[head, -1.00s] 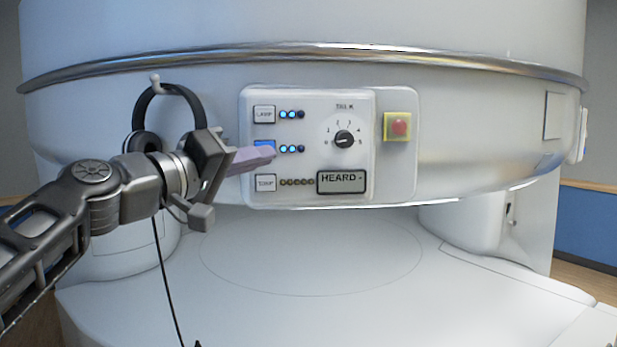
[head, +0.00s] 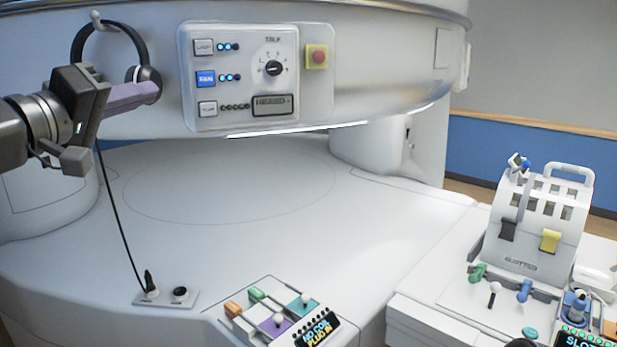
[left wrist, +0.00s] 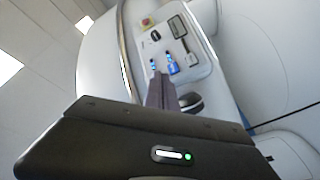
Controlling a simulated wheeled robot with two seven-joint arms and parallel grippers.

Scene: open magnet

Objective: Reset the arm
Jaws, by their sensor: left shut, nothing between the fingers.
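My left gripper (head: 157,92) is at the upper left of the head view, its purple-grey fingers shut with nothing between them. Its tips point right, to the left of the control panel (head: 313,100) and apart from it. The panel has several buttons, blue indicator lights, a dial (head: 273,68) and a display reading "HEARD -". The middle button (head: 206,79) is lit blue. In the left wrist view the shut fingers (left wrist: 158,84) point toward the panel (left wrist: 207,42). My right gripper is not in view.
Headphones (head: 82,36) hang on a hook behind my left gripper, partly hidden, with a cord down to a socket plate (head: 190,298). A coil plug-in box (head: 243,331) lies at the front. A slotted rack (head: 562,190) stands at right. The white bed (head: 330,235) between is bare.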

